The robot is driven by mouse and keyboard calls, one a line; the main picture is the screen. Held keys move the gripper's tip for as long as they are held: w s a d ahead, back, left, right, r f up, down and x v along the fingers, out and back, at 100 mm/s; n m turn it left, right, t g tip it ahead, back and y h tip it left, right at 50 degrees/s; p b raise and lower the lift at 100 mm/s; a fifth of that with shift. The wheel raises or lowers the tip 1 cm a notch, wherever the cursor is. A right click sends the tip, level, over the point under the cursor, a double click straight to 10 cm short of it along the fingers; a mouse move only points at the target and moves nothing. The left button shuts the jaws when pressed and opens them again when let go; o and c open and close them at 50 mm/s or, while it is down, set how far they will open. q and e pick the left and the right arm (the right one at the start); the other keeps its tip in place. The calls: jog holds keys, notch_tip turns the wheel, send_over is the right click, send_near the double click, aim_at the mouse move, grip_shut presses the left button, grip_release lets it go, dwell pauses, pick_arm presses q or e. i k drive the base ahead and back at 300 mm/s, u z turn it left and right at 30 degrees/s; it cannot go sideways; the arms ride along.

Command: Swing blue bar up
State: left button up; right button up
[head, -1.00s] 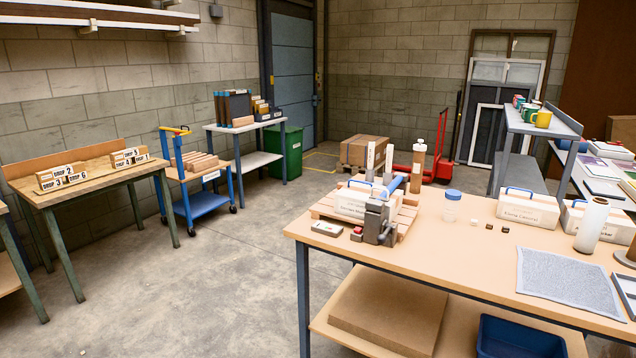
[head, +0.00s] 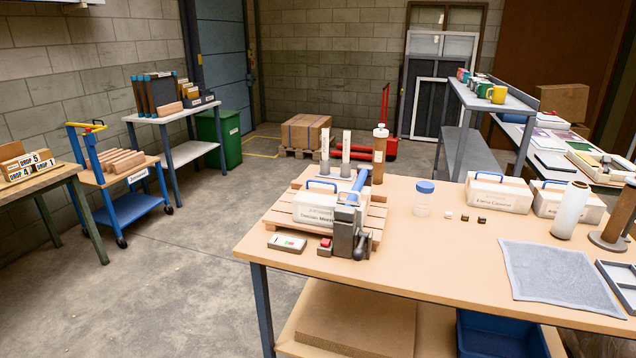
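A blue bar (head: 358,186) shows on the grey metal press (head: 347,232) near the left front corner of the wooden table. It runs from the top of the press away toward the back and looks close to level. The press stands at the front edge of a slatted wooden pallet (head: 376,222). A white labelled box (head: 314,206) with a blue handle stands just left of the bar and the press. A dark lever with a rounded end sticks out at the press's lower right. Neither of my grippers is in view.
The table (head: 430,250) also holds a blue-lidded jar (head: 424,198), more white boxes (head: 497,194), a grey cloth (head: 558,272) and a white cylinder (head: 569,210). A small device with a red button (head: 325,244) sits beside the press. Open floor lies left of the table.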

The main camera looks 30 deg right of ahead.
aim_at(346, 212)
jog(key=z, duration=0.5)
jog(key=i, duration=0.8)
jog(key=z, duration=0.8)
